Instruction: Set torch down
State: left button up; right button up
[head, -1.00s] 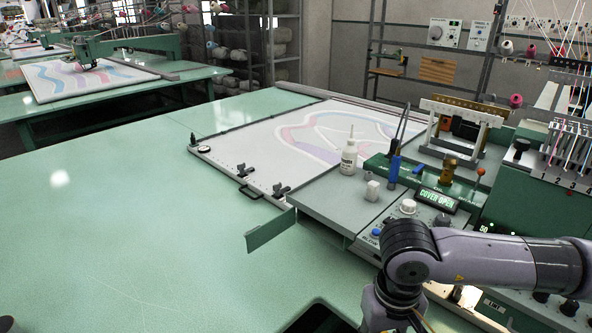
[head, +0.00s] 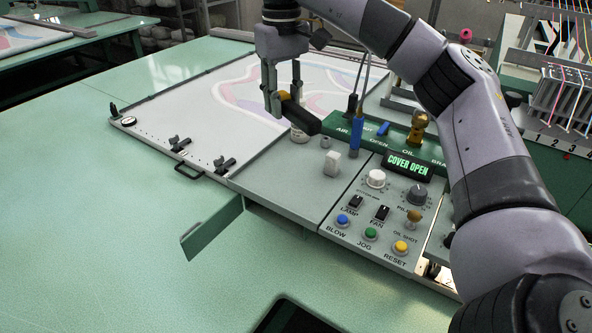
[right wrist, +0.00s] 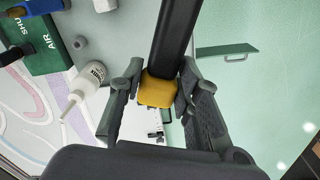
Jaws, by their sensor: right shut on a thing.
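My right gripper (head: 284,94) is shut on the torch (head: 301,117), a black cylinder with a yellow end. It holds the torch tilted in the air above the machine's grey deck, in front of the white bottle, which it partly hides. In the right wrist view the torch (right wrist: 176,38) runs between the fingers of the gripper (right wrist: 158,90), with its yellow end toward the camera. I see no contact between torch and deck. My left gripper is out of view.
A control panel (head: 385,222) with knobs and buttons lies to the right. The green table (head: 90,230) at left is clear.

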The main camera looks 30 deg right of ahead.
send_over(286, 182)
notch_tip(286, 182, down, 6)
notch_tip(286, 182, down, 8)
jog(key=shift+r+p, duration=0.1)
jog(key=shift+p, duration=0.35)
notch_tip(286, 182, down, 4)
jog(key=shift+p, duration=0.45)
jog(key=shift+d+f, duration=0.1)
jog(key=shift+f, duration=0.3)
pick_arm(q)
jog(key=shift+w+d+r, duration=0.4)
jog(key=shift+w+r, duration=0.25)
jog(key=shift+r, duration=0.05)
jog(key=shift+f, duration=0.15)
pick_arm(e)
jog(key=shift+f, duration=0.15)
jog(key=o, duration=1.2)
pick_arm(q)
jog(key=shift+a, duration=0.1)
